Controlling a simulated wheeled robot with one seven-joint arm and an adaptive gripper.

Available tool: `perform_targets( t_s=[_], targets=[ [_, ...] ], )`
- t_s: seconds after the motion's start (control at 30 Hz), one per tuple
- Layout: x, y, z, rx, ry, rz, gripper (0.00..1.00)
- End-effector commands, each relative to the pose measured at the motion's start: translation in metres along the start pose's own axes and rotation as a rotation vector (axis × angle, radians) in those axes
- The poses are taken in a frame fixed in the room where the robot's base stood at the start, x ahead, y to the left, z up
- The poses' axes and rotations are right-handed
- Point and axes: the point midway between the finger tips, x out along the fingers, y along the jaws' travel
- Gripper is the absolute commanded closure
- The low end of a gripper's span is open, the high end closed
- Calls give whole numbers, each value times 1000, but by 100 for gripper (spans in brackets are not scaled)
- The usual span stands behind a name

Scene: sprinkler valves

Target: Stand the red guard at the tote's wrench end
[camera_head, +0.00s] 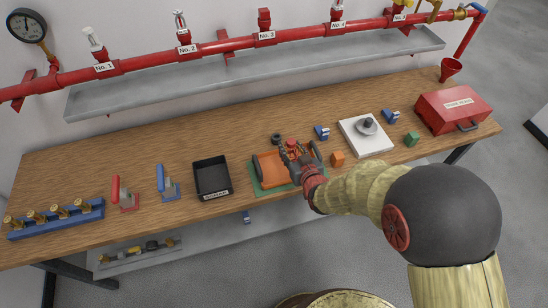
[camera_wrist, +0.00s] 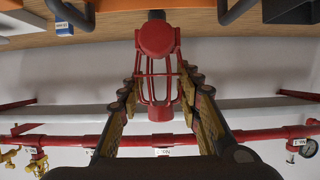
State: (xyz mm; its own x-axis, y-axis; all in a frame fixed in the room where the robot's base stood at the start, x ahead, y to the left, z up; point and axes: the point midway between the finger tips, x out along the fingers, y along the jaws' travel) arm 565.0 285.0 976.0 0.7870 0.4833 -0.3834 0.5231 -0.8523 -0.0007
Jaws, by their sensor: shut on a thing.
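The red guard (camera_wrist: 156,75), a wire cage with a round red cap, is between the fingers of my gripper (camera_wrist: 158,92) in the wrist view. My gripper is shut on it, and the guard seems clear of other things. In the head view my gripper (camera_head: 292,153) is over the right part of the orange tote (camera_head: 268,172), with red of the guard (camera_head: 291,142) showing at its tip. The tote has dark handles at its ends and sits on a green mat (camera_head: 262,192). My gripper hides part of the tote, and I cannot tell which end has the wrench.
A black bin (camera_head: 212,178) stands left of the tote. An orange block (camera_head: 338,158), blue blocks (camera_head: 322,131) and a white board (camera_head: 366,137) are to its right. A dark ring (camera_head: 277,139) lies behind it. A red pipe (camera_head: 225,45) and grey shelf (camera_head: 250,63) run behind the bench.

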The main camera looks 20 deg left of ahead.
Motion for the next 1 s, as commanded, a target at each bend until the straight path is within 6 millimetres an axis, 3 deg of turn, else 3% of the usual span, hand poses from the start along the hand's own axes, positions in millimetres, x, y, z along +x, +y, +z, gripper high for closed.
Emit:
perform_targets(
  t_s=[0.17, 0.4, 0.73, 1.0],
  targets=[
    [39, -25, 6, -1, 1, -3, 100],
    [79, -43, 32, 0, 1, 0, 100],
    [99, -52, 44, 1, 2, 1, 100],
    [110, -52, 72, 1, 2, 1, 100]
  ],
)
